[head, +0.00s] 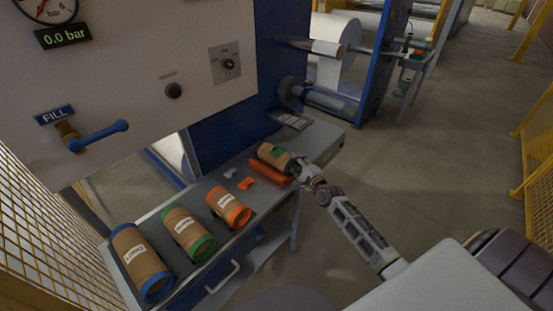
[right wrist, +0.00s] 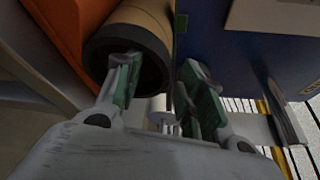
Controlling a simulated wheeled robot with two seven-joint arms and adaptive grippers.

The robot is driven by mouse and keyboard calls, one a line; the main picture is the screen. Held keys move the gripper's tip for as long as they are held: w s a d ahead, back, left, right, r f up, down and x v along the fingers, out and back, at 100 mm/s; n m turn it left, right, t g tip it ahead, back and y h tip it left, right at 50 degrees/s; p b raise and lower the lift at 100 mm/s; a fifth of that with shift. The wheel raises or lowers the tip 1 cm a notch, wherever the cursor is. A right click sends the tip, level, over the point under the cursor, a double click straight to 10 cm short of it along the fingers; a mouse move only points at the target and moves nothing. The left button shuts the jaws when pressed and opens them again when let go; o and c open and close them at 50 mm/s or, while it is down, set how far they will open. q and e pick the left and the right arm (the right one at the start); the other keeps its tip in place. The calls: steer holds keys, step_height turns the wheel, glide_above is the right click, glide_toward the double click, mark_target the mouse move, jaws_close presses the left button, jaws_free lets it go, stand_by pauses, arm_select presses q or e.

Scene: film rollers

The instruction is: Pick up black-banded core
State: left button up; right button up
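The black-banded core (head: 272,154) is a brown cardboard tube lying on an orange cradle (head: 270,173) at the right end of the grey bench. In the right wrist view, its dark-rimmed hollow end (right wrist: 152,65) faces my right gripper (right wrist: 160,85). The gripper also shows in the head view (head: 300,163), at the core's near right end. Its green-padded fingers are apart. One finger is in front of the hollow opening, the other is just right of the rim. I cannot tell if either touches the core. My left gripper is out of view.
Blue-banded (head: 128,250), green-banded (head: 180,222) and orange-banded (head: 222,198) cores lie along the bench (head: 210,180) to the left. A machine panel (head: 140,60) with a blue lever (head: 100,136) stands behind. The floor (head: 440,160) at right is clear.

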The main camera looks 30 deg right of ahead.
steer(key=shift+w+f, duration=0.1)
steer(key=shift+w, duration=0.7)
jaws_close()
